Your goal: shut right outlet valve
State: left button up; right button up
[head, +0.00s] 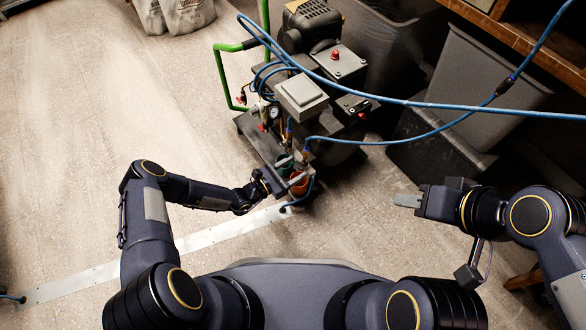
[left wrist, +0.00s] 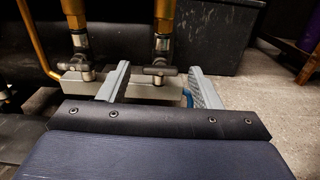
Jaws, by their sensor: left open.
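The right outlet valve (left wrist: 158,72) has a small dark handle under a brass fitting and sits on a grey metal block (left wrist: 130,89) in the left wrist view. In the head view my left gripper (head: 288,172) is at the front of the compressor (head: 302,95), where the valves are too small to read. My right gripper (head: 408,200) is off to the right, away from the compressor.
A blue hose (head: 440,104) crosses above the compressor to the right. A green handle (head: 220,75) stands at its left. Grey bins (head: 480,85) stand behind on the right. Sacks (head: 180,14) lie at the back left. The floor (head: 100,110) at left is clear.

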pick_arm(q)
jog(key=p+v, duration=0.2)
jog(key=v, duration=0.5)
jog(key=shift+s+a, duration=0.25)
jog(key=shift+a, duration=0.05)
